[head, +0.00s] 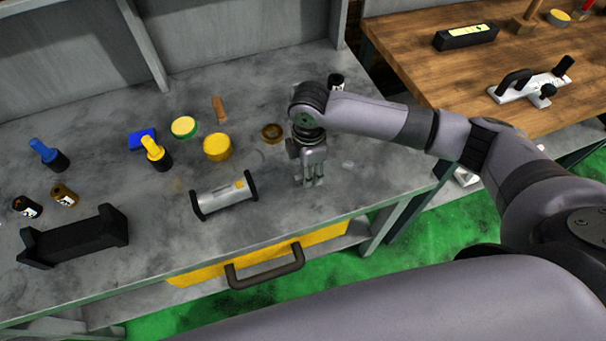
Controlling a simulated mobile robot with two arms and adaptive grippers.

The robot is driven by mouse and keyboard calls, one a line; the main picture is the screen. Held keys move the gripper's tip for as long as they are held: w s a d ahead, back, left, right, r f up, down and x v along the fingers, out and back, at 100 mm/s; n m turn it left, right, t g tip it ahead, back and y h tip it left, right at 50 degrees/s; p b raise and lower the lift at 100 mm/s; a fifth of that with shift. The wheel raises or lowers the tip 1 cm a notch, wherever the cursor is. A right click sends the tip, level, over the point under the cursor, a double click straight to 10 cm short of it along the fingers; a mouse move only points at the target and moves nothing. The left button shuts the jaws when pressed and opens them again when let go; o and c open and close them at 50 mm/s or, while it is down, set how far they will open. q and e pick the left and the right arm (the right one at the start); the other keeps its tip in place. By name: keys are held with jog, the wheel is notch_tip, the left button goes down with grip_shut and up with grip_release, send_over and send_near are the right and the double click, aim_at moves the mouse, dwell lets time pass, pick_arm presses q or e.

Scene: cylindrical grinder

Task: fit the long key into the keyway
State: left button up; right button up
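A silver cylinder (222,197) lies between two black end plates on the grey bench, with a small yellow patch near its right end. I cannot make out a keyway on it. My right gripper (312,182) points down, low over the bench just right of the cylinder and apart from it. Its fingers are too small to show whether they are open or hold anything. A small pale piece (347,165) lies on the bench right of the gripper; I cannot tell if it is the long key. My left gripper is out of view.
A black cradle (75,240) stands at the bench's left. Yellow (217,147) and green-rimmed (184,127) round tins, a blue block (143,139) and small bottles stand behind. A wooden table (450,75) is at right. Bare bench lies in front of the gripper.

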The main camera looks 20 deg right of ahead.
jog(key=shift+f, duration=0.4)
grip_shut()
dwell(0.4)
